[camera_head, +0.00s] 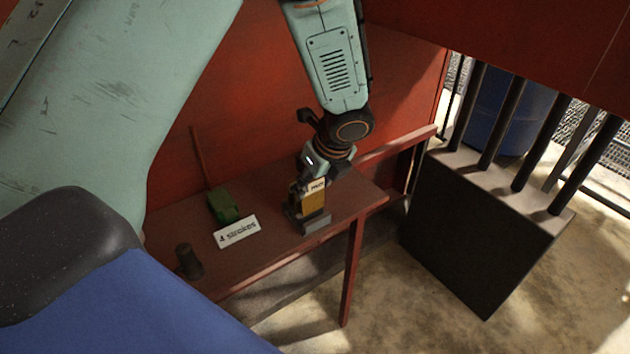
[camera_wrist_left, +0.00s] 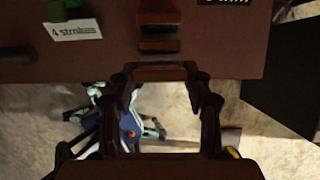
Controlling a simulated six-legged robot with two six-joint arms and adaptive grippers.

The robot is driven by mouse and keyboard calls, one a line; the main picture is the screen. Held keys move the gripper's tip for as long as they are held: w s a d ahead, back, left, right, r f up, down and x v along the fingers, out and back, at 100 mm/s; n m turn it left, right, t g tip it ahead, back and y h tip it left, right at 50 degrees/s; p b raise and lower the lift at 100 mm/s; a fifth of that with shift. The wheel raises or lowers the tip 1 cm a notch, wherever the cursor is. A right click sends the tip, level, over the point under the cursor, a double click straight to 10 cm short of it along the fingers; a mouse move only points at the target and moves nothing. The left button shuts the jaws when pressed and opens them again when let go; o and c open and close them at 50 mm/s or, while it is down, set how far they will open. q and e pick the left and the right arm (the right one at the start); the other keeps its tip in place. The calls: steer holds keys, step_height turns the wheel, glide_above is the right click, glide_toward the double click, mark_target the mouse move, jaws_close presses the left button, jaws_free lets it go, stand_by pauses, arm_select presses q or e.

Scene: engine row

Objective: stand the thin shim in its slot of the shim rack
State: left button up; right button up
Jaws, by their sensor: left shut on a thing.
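My left gripper (camera_head: 309,187) is above the right end of the red-brown table, shut on the thin shim (camera_head: 314,204), an orange-yellow plate with a white label at its top. The shim rack (camera_head: 316,224), a small grey block, is at or just below the shim. I cannot tell whether the shim touches it or is in a slot. In the left wrist view the fingertips of my left gripper (camera_wrist_left: 160,73) flank a brown edge, and the rack (camera_wrist_left: 158,30) lies beyond. My right gripper is not in view.
On the table (camera_head: 269,184) are a green block (camera_head: 223,205), a white "4 strokes" sign (camera_head: 237,232) and a dark cylinder (camera_head: 188,261). A red wall stands behind. A black box with dark posts (camera_head: 480,230) stands on the floor at the right.

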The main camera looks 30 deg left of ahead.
mark_target(314, 199)
arm_select(q)
steer(key=shift+p, duration=0.5)
stand_by(1.1)
steer(key=shift+f+b, duration=1.45)
steer(key=shift+f, duration=0.55)
steer(key=o, duration=1.3)
steer(key=shift+r, duration=0.1)
steer(key=v, duration=1.2)
